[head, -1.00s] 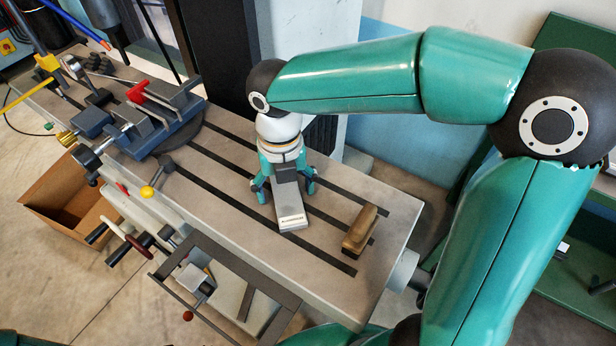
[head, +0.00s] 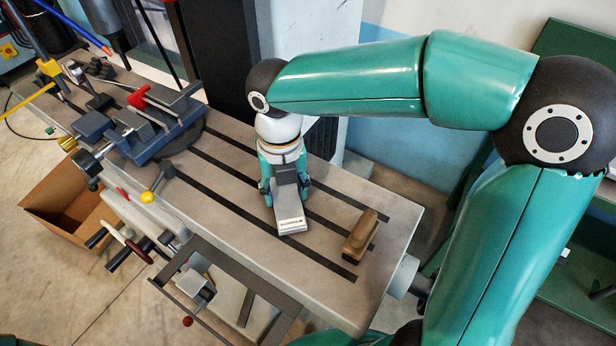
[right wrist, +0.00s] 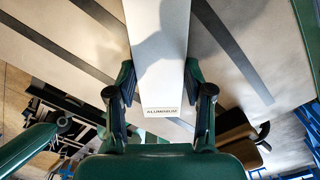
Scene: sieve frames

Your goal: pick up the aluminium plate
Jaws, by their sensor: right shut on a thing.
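The aluminium plate (head: 291,219) is a pale, flat bar with a dark printed label at its near end. It is at the slotted machine table (head: 225,190), and I cannot tell whether it touches the surface. My right gripper (head: 286,190) comes down from above and is shut on the plate, one finger on each long side. In the right wrist view the plate (right wrist: 160,45) runs between the two fingers (right wrist: 158,88), its ALUMINIUM label readable. The gripper hides part of the plate in the head view. My left gripper is not in view.
A wooden-backed brush (head: 360,235) lies to the right of the plate. A blue vise (head: 150,130) with a red part stands at the left of the table. A cardboard box (head: 70,200) is on the floor at left. The table between vise and gripper is clear.

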